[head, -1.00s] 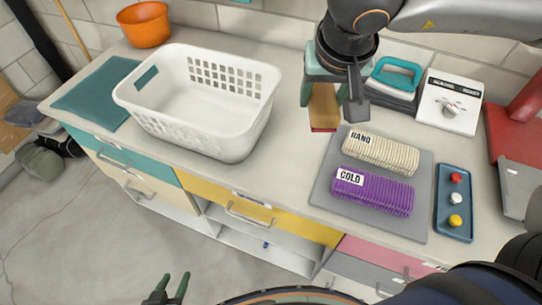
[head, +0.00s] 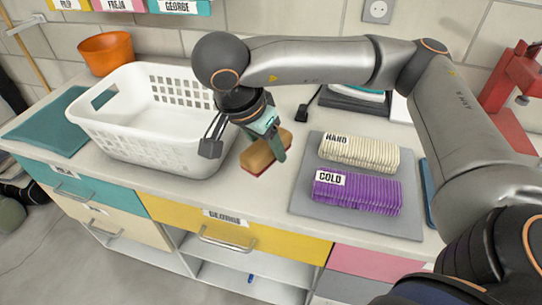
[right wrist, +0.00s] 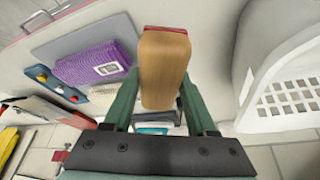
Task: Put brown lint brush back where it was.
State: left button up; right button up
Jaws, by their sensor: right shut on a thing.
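The brown lint brush (head: 262,153) has a tan wooden body and a red edge. It is by the counter's middle, right of the white basket and left of the grey mat. My right gripper (head: 250,146) is shut on it from above. In the right wrist view the brush (right wrist: 163,65) sits between the two green fingers, its red edge pointing away. I cannot tell whether it touches the counter. My left gripper is out of view.
The white laundry basket (head: 95,125) stands close on the left. The grey mat (head: 300,200) holds a cream bundle (head: 355,150) and a purple bundle (head: 350,192). Bare counter (head: 225,190) lies in front of the brush. A yellow drawer (head: 180,216) is below.

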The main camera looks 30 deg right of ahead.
jog(key=w+d+f, duration=0.3)
jog(key=w+f, duration=0.1)
jog(key=w+d+f, duration=0.2)
jog(key=w+f, duration=0.1)
jog(key=shift+d+p, duration=0.3)
jog(key=f, duration=0.2)
jog(key=w+f, duration=0.1)
jog(key=shift+d+f, duration=0.25)
jog(key=shift+d, duration=0.05)
jog(key=shift+f, duration=0.4)
jog(key=shift+f, duration=0.15)
jog(key=o, duration=1.2)
